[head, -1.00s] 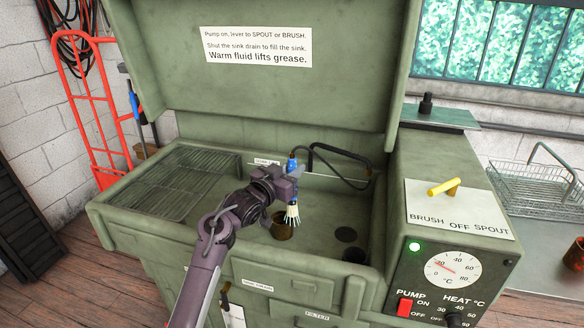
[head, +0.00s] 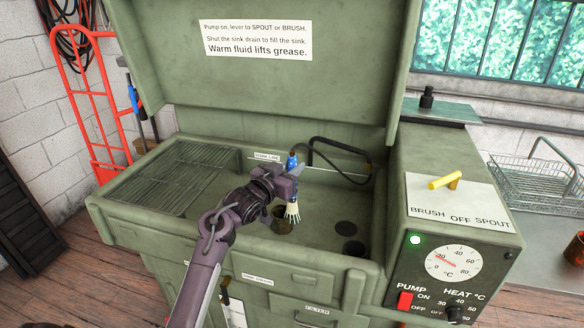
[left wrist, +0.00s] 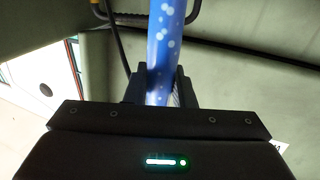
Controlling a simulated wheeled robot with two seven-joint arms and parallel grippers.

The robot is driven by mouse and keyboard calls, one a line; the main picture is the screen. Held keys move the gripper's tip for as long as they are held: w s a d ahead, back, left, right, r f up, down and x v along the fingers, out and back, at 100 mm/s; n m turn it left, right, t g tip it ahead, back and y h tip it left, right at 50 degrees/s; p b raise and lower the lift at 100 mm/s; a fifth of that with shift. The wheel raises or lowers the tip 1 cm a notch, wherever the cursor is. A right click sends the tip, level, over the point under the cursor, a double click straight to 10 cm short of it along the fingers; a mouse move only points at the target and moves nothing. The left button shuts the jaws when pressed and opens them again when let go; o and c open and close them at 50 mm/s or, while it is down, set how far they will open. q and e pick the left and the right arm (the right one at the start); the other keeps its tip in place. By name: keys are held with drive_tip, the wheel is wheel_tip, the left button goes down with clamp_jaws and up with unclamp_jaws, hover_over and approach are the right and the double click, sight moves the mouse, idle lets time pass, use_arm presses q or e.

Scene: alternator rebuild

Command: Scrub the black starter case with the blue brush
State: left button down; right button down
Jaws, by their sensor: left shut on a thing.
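The blue brush (head: 292,163) is in my left gripper (head: 290,181), which is shut on its handle. Its pale bristles (head: 292,212) point down into the sink. In the left wrist view the speckled blue handle (left wrist: 166,45) stands between the fingers (left wrist: 160,85). A dark, brownish open cylinder (head: 281,224), which looks like the starter case, stands on the sink floor just left of the bristles. My gripper and the brush partly cover it. I cannot tell whether the bristles touch it. My right gripper is not in view.
The green sink (head: 235,231) has a grating (head: 165,180) at left. A black hose (head: 340,177) runs behind the brush. Two dark round shapes (head: 347,228) lie at the sink's right. The control box (head: 450,250) has a yellow lever (head: 445,181) and a lit green lamp (head: 415,240).

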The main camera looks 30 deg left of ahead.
use_arm(q)
drive_tip(key=shift+f, duration=0.5)
idle(0.3)
